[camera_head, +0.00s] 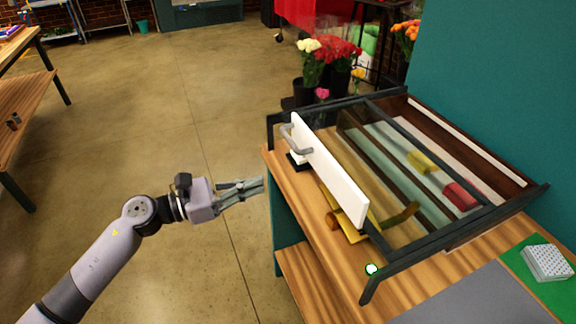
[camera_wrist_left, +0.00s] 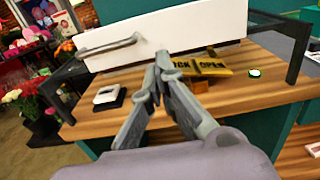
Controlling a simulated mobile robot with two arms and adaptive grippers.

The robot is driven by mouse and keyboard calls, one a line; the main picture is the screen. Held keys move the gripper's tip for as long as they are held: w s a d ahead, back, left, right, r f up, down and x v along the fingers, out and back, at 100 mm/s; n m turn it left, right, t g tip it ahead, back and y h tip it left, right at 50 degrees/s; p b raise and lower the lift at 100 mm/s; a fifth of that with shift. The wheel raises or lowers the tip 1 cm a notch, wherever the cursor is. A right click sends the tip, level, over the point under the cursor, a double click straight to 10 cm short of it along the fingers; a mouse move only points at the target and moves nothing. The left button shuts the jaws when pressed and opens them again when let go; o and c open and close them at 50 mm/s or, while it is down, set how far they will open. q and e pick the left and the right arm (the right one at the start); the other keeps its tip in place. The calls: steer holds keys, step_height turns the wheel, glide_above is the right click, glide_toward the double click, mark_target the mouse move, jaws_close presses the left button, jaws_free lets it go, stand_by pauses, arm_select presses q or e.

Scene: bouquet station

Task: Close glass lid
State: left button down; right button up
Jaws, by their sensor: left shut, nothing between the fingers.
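The glass lid (camera_head: 381,165) is a clear pane in a dark frame on the wooden bench. A white front panel (camera_head: 330,172) with a grey bar handle (camera_head: 294,138) stands at its near left side; the panel also shows in the left wrist view (camera_wrist_left: 205,38), with the handle (camera_wrist_left: 108,46) left of my fingers. I cannot tell the lid's exact angle. My left gripper (camera_head: 262,186) is shut and empty, left of the bench edge and apart from the handle. Its fingertips (camera_wrist_left: 163,63) show below the panel in the wrist view. My right gripper is out of view.
A yellow plate lettered "LOCK OPEN" (camera_wrist_left: 205,68) sits under the panel, near a small dark block with a white top (camera_wrist_left: 105,95). A red roll (camera_head: 461,196) shows through the glass. Flower buckets (camera_head: 304,92) stand beyond the bench. Floor left of it is clear.

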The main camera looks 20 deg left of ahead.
mark_target(378, 155)
arm_select(q)
steer(key=p+x, duration=0.6)
steer(key=x, duration=0.6)
steer(key=shift+w+r, duration=0.15)
steer(key=shift+w, duration=0.15)
steer(key=shift+w+d, duration=0.35)
steer(key=shift+d, duration=0.15)
steer(key=b+x, duration=0.7)
steer(key=x, duration=1.2)
steer(key=shift+w+d+b, duration=0.15)
steer(key=shift+w+b, duration=0.15)
steer(key=shift+b, duration=0.1)
steer(key=shift+r, duration=0.1)
